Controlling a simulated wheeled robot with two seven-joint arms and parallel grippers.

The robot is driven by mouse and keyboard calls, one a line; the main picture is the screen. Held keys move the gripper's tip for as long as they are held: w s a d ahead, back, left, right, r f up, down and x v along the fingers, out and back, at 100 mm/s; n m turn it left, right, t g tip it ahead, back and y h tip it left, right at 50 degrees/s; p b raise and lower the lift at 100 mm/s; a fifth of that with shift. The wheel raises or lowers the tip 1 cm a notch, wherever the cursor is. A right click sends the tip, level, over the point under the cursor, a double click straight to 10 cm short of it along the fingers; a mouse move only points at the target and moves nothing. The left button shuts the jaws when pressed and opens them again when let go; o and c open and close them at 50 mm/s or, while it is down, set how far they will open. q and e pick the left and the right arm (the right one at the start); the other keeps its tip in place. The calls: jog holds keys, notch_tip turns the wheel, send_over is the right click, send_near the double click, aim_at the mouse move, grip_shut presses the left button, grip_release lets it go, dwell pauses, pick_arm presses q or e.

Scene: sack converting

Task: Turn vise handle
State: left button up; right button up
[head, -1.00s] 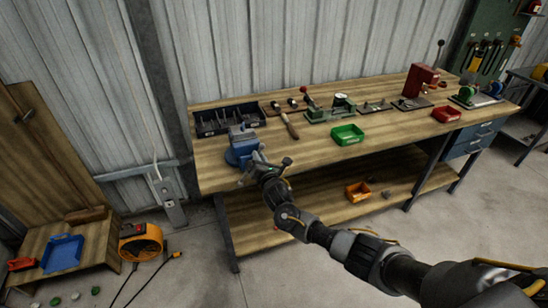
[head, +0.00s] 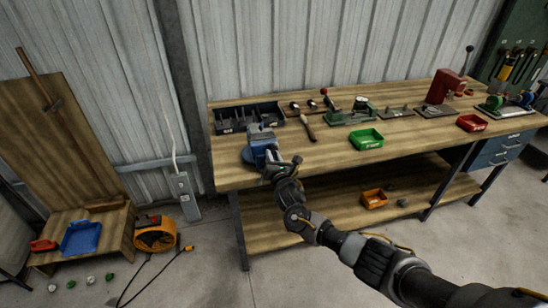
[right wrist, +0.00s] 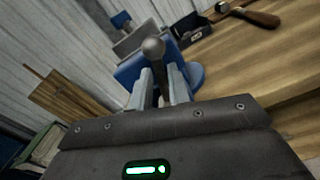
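The blue vise (head: 262,143) stands on the left front corner of the workbench. In the right wrist view the vise body (right wrist: 135,70) lies just beyond my fingers. The round grey ball end of the vise handle (right wrist: 153,48) shows at the fingertips. My right gripper (head: 268,170) is at the front of the vise. In the right wrist view its two fingers (right wrist: 160,82) stand apart, one on each side of the handle; I cannot see clear contact. The rest of the handle is mostly hidden. My left gripper is not in view.
The workbench (head: 400,135) carries a black divided bin (head: 247,116), a wooden-handled tool (head: 308,128), a green tray (head: 366,139), a red tray (head: 471,123) and a red press (head: 445,88). An orange bin (head: 374,198) sits on the lower shelf.

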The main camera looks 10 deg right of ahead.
jog(key=o, duration=0.3)
jog(key=s, duration=1)
jog(key=shift+s+d+b, duration=0.4)
jog(key=shift+d, duration=0.05)
